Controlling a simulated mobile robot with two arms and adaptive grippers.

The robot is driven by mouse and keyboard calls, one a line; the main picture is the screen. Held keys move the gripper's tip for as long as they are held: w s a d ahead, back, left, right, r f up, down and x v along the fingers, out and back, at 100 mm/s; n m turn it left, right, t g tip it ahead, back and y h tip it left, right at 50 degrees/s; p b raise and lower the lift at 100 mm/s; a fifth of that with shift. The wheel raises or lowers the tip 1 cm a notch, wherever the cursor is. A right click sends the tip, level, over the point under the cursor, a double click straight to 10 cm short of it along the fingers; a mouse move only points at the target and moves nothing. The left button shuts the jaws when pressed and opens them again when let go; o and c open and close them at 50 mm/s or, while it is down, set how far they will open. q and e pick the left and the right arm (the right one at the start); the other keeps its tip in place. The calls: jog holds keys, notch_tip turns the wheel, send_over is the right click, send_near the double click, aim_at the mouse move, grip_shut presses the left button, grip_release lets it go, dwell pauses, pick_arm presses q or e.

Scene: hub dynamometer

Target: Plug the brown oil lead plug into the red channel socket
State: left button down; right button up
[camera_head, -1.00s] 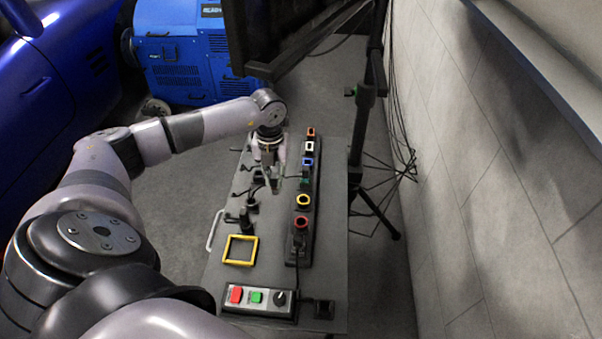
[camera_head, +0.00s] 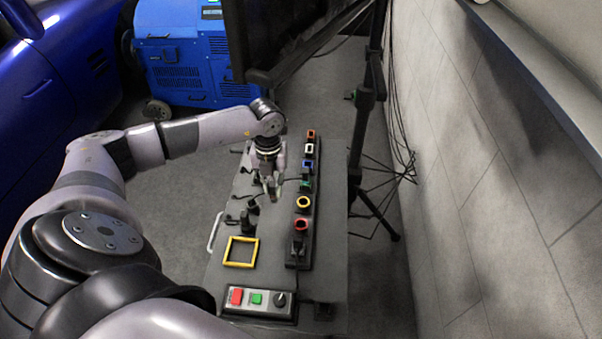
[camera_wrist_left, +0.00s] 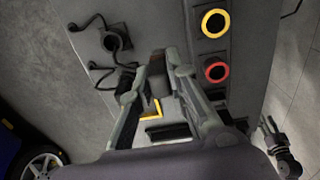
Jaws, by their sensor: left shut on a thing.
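The red channel socket (camera_head: 301,224) is a red ring near the front end of the black socket strip. It also shows in the left wrist view (camera_wrist_left: 216,72), to the right of the fingers. My left gripper (camera_head: 271,188) is above the table, left of the strip, and points down. In the left wrist view its fingers (camera_wrist_left: 168,70) are shut on a dark plug, mostly hidden between them. A brown patch shows beside the fingers, but I cannot tell whether it belongs to the plug. The gripper is apart from the red socket. A dark arm end, apparently my right gripper (camera_wrist_left: 274,132), shows at the lower right.
Yellow (camera_head: 303,203), green, blue, white and orange sockets line the strip behind the red one. Dark plugs with cables (camera_head: 246,222) stand at the table's left. A yellow frame (camera_head: 229,263) and a button box (camera_head: 258,303) are in front. A monitor stand (camera_head: 366,120) rises behind right.

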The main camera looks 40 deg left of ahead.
pick_arm(q)
jog(key=shift+s+d, duration=0.2)
jog(key=shift+s, duration=0.1)
jog(key=s+d, duration=0.1)
jog(key=s+p, duration=0.1)
jog(key=s+d+p, duration=0.1)
jog(key=s, duration=0.1)
jog(key=shift+s+d, duration=0.1)
jog(key=shift+d, duration=0.2)
pick_arm(e)
jog(key=s+f, duration=0.1)
jog(key=f, duration=0.1)
jog(key=s+d+f, duration=0.1)
jog(key=shift+s+d+f, duration=0.1)
jog(key=shift+s+f, duration=0.2)
jog(key=shift+f, duration=0.1)
pick_arm(q)
jog(key=w+d, duration=0.4)
jog(key=d, duration=0.2)
jog(key=shift+w+d, duration=0.15)
jog(key=shift+d, duration=0.25)
pick_arm(e)
jog(key=shift+d+r, duration=0.1)
jog(key=shift+r, duration=0.1)
dwell(0.3)
pick_arm(q)
jog(key=shift+f+b, duration=0.15)
jog(key=shift+b, duration=0.15)
